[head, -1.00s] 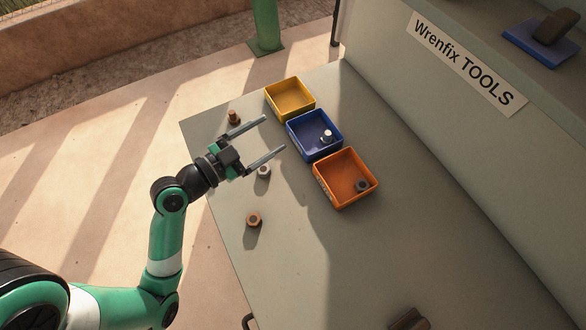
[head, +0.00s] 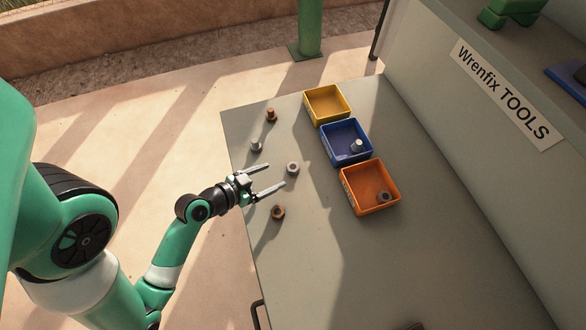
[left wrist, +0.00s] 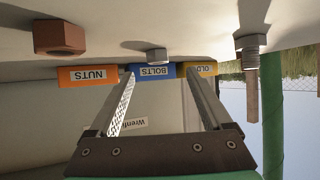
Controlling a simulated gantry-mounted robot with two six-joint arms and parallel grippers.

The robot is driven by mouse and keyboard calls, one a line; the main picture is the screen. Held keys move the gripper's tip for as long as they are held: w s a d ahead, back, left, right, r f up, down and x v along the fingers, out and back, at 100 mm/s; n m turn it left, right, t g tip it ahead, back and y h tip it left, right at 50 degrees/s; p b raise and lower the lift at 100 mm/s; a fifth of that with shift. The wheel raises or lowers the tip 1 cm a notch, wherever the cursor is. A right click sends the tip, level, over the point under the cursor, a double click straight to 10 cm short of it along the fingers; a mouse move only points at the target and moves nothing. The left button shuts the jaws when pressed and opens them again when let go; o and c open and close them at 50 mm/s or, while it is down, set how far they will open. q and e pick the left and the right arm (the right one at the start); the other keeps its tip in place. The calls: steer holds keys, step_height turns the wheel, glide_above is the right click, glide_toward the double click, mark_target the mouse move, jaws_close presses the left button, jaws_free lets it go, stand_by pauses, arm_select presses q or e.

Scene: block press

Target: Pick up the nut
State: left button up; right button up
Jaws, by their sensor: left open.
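A grey nut (head: 292,168) lies on the table just ahead of my left gripper's fingertips. A rusty brown nut (head: 277,212) lies nearer, below the gripper in the head view. My left gripper (head: 276,174) is open and empty, its fingers pointing towards the bins. In the left wrist view, which is upside down, the grey nut (left wrist: 157,55) shows ahead between the two fingers. The rusty nut (left wrist: 60,37) shows at the left there. A grey bolt (left wrist: 250,45) stands at the right. My right gripper is not seen.
Yellow (head: 307,98), blue (head: 327,149) and orange (head: 350,204) bins stand in a row. Blue holds a bolt (head: 357,145), orange a nut (head: 383,197). A grey bolt (head: 256,146) and a rusty bolt (head: 271,114) stand at the table's far left.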

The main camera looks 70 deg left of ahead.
mark_target(289, 170)
arm_select(q)
steer(key=b+x, duration=0.1)
steer(key=x, duration=0.6)
steer(key=shift+w+d, duration=0.1)
steer(key=shift+w, duration=0.15)
jaws_close()
